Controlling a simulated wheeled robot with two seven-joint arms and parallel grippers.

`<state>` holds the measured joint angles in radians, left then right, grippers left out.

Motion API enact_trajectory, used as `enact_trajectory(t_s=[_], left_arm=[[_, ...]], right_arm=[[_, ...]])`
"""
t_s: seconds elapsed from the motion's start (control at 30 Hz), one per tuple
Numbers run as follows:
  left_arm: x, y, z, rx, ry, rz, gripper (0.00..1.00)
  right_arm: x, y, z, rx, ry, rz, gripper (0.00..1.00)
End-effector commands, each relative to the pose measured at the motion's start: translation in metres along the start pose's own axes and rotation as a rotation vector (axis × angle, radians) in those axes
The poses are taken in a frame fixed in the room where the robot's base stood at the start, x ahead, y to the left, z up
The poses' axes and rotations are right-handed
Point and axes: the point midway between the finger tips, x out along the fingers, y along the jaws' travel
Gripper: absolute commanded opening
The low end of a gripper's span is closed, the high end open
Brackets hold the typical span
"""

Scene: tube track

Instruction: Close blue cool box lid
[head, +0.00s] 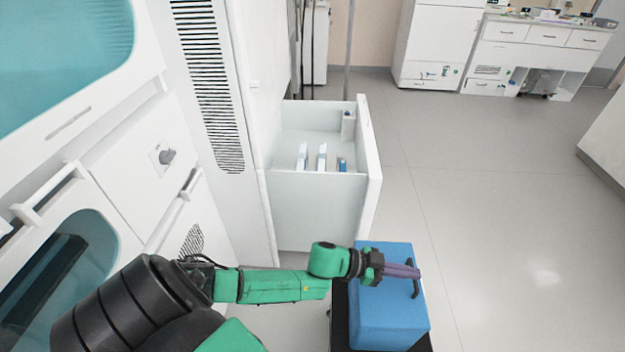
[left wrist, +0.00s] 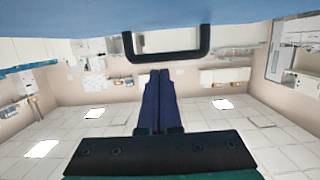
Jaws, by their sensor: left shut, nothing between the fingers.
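The blue cool box (head: 390,325) stands at the lower middle of the head view, on a dark support. Its blue upper surface shows with a dark handle (head: 414,288) near the right side. No open interior shows, but I cannot tell whether the lid is fully down. My left gripper (head: 418,273) reaches over the box from the left, with its fingers together and empty beside the handle. In the left wrist view the shut fingers (left wrist: 160,78) point toward the black handle (left wrist: 166,56), below a blue surface (left wrist: 160,15). Contact is unclear. My right gripper is not seen.
An open white drawer (head: 318,205) holding several small boxes juts out behind my left arm. White cabinets with teal windows (head: 60,50) line the left. The grey floor (head: 490,220) right of the box is clear. A white bench (head: 535,45) stands far back.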

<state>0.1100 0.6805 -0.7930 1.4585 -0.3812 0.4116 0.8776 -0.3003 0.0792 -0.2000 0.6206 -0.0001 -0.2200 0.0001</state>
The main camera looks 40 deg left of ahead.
Motion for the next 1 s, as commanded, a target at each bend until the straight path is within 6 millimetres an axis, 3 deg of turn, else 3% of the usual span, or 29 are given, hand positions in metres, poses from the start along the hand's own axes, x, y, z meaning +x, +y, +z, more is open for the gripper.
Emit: enact_trajectory(t_s=[0.37,0.6,0.67,0.83,1.0], left_arm=[[-0.002,-0.001,-0.007,0.0,0.0,0.0,0.0],[-0.015,-0.005,-0.049,-0.002,0.0,-0.004,0.0],[-0.029,-0.005,-0.044,-0.001,-0.004,-0.004,0.0],[-0.076,-0.004,-0.059,-0.002,-0.006,-0.003,0.0],[-0.102,-0.004,-0.07,-0.002,-0.003,-0.003,0.0]], right_arm=[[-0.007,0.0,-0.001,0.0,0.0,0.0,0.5],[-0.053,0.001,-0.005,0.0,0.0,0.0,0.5],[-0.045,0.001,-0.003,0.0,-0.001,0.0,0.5],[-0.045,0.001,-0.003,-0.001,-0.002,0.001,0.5],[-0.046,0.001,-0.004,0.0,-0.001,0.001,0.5]])
